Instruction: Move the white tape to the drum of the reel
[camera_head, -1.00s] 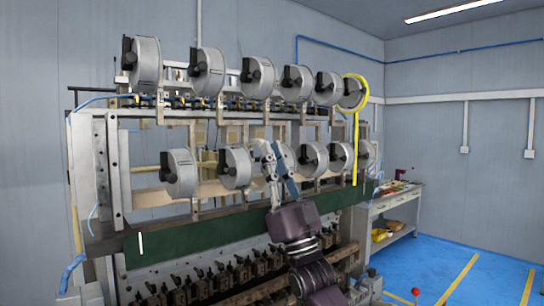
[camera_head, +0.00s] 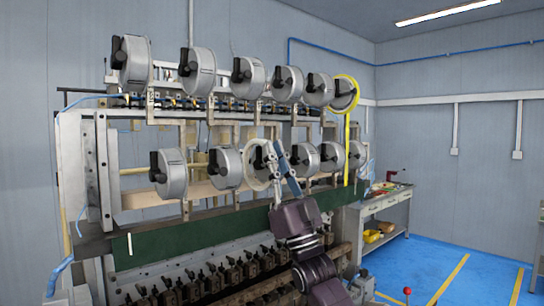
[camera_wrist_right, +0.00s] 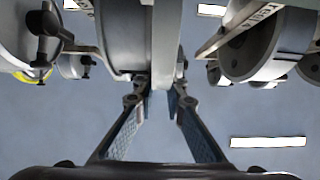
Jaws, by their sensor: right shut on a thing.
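The white tape, a pale ring (camera_head: 256,166), stands at the lower row of reels, overlapping a grey reel there. My right gripper (camera_head: 276,152) is at the ring's right side. In the right wrist view the white tape shows edge-on as a pale upright band (camera_wrist_right: 167,42), with the fingertips (camera_wrist_right: 160,95) shut on its lower part. A grey reel drum (camera_wrist_right: 113,38) is just left of the band. I cannot tell whether the ring is around the drum or in front of it. My left gripper is out of view.
Grey reels with black knobs fill two rows of the winder, such as the upper one (camera_head: 198,75). A yellow tape (camera_head: 347,130) hangs on the far upper reel. A green panel (camera_head: 185,242) runs below.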

